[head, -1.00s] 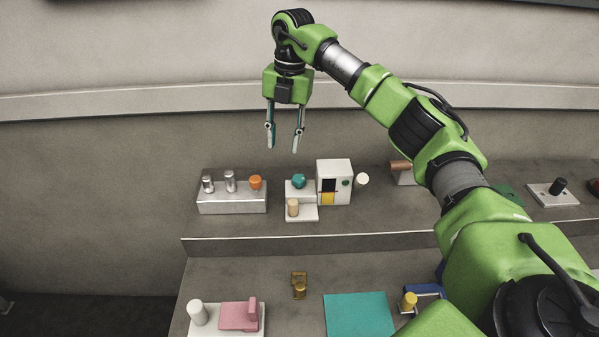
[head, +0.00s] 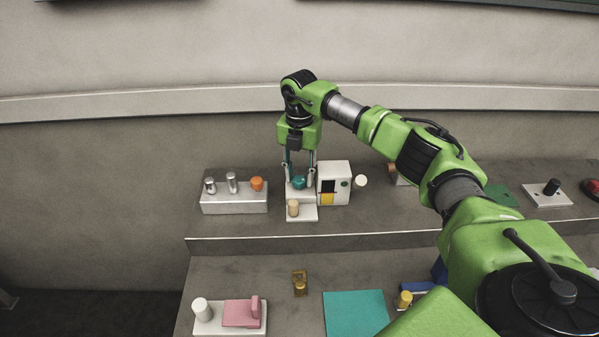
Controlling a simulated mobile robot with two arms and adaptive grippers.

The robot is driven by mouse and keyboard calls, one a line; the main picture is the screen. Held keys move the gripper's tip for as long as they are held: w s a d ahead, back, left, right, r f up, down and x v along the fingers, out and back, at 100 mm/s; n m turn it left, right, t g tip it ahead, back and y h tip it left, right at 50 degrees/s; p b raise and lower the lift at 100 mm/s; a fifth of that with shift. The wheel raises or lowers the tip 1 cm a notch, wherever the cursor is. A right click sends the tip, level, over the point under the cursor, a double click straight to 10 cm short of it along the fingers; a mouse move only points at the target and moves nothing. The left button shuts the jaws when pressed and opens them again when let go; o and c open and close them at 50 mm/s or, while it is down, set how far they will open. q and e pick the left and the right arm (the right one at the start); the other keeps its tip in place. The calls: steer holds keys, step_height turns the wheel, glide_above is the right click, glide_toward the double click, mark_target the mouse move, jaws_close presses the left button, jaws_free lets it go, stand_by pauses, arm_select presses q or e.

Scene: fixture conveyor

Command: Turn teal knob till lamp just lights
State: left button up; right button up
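The teal knob (head: 299,183) sits on top of a small white stepped block on the raised shelf. My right gripper (head: 300,180) points straight down over it, with one finger on each side of the knob. The fingers look apart; whether they touch the knob is too small to tell. A tan cylinder (head: 293,208) stands on the block's lower front step. Right of the knob is a white box (head: 335,183) with a dark window, a yellow patch and a dark green round spot; which part is the lamp is unclear. My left gripper is not in view.
A silver block (head: 234,203) with two metal pegs and an orange knob (head: 257,184) stands close on the left. A white round knob (head: 360,181) sticks out right of the box. The lower level holds a pink piece (head: 241,313), a brass piece (head: 300,283) and a teal mat (head: 356,314).

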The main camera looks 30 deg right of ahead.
steer(key=shift+f, duration=0.25)
steer(key=c, duration=0.8)
steer(key=shift+n+b, duration=0.3)
steer(key=shift+n, duration=0.3)
steer(key=shift+c, duration=0.2)
steer(key=shift+n, duration=1)
steer(key=o, duration=0.8)
steer(key=shift+o, duration=0.2)
steer(key=shift+r, duration=0.1)
